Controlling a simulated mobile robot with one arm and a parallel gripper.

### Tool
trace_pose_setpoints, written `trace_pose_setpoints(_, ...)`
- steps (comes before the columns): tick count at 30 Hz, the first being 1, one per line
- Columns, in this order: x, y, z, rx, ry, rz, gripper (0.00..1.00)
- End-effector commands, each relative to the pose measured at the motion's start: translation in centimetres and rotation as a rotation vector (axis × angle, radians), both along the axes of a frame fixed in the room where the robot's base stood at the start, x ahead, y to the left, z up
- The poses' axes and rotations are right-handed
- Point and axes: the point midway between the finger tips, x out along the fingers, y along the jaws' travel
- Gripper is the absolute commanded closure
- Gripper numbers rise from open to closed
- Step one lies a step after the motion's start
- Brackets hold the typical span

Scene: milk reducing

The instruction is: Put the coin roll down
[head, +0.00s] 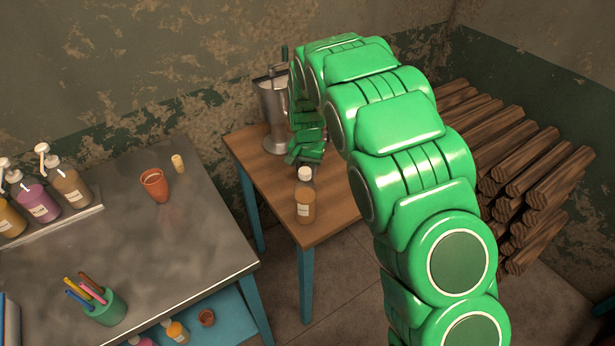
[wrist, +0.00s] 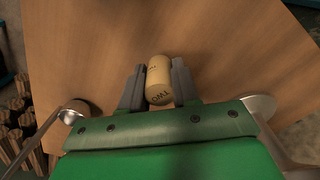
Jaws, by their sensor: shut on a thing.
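The coin roll (wrist: 159,80), a short tan paper cylinder with dark lettering, is between the fingers of my gripper (wrist: 158,90) in the wrist view. My gripper is shut on it, with one grey finger on each side. The roll is over the wooden table (wrist: 225,50); I cannot tell whether it touches the top. In the head view my green arm reaches across to the same wooden table (head: 325,221), and the roll is hidden there. My gripper is behind a capped brown bottle (head: 305,198).
Stacked logs (head: 515,155) lie to the right.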

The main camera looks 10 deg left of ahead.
Motion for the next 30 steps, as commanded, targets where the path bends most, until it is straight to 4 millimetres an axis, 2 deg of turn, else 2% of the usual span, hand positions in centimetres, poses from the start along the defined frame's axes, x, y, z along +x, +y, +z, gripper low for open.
trace_pose_setpoints(6, -0.1, 0.0, -2.8, -0.002, 0.005, 0.0, 1.0)
trace_pose_setpoints(18, -0.1, 0.0, -3.2, -0.002, 0.003, 0.0, 1.0)
trace_pose_setpoints(19, -0.1, 0.0, -3.2, -0.002, 0.003, 0.0, 0.68)
trace_pose_setpoints(21, -0.1, 0.0, -3.2, -0.002, 0.002, 0.0, 0.57)
trace_pose_setpoints(24, -0.1, 0.0, -3.2, -0.002, 0.002, 0.0, 0.44)
trace_pose_setpoints(30, -0.1, 0.0, -3.2, -0.002, 0.002, 0.0, 0.44)
